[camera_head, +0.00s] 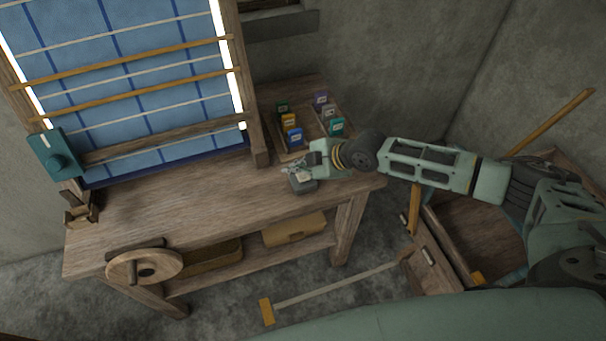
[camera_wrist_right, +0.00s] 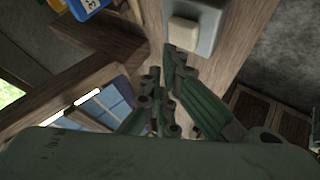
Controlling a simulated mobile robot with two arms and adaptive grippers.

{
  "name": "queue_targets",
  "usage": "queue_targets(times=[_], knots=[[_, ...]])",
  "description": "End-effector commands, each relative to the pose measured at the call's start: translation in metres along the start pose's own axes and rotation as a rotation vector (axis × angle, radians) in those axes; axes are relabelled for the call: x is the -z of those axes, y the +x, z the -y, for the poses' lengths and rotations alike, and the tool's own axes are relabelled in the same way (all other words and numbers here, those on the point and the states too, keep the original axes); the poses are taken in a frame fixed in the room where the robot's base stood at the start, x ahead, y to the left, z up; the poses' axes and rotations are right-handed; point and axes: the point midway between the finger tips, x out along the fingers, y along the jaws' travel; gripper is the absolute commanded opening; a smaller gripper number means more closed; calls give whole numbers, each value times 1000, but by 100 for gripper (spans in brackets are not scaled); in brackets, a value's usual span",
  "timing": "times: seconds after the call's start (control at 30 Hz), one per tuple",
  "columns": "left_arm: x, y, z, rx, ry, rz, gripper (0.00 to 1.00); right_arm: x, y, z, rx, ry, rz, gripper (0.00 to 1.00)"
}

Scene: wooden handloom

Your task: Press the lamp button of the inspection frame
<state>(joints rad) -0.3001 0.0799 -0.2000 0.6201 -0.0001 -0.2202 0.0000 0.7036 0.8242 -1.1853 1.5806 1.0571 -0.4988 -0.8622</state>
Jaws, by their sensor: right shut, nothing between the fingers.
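The inspection frame (camera_head: 250,90) stands on the back of the wooden table, with blue checked cloth (camera_head: 120,55) and bright white light strips along its sides. A small grey box (camera_head: 303,186) sits on the tabletop, right of the frame. In the right wrist view the grey box (camera_wrist_right: 208,38) carries a raised cream button (camera_wrist_right: 183,33). My right gripper (camera_head: 292,171) is shut and empty, just above and behind the box. In the right wrist view its fingertips (camera_wrist_right: 164,65) are close to the button; I cannot tell whether they touch. My left gripper is out of view.
Wooden trays (camera_head: 291,154) with coloured cards stand behind the gripper. A teal box (camera_head: 54,156) is on the frame's left post. A wooden hand wheel (camera_head: 145,266) is at the table's front. The tabletop's middle is clear. A wooden crate (camera_head: 468,235) stands right of the table.

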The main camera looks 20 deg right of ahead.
Motion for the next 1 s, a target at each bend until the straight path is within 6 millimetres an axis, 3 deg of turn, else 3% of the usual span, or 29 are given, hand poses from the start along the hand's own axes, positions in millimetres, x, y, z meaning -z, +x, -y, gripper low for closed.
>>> queue_targets(times=[0.5, 1.0], knots=[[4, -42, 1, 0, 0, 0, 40, 27, -38, -28, -1, 0, 0, 0], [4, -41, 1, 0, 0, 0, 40, 28, -38, -28, -1, 0, 0, 0]])
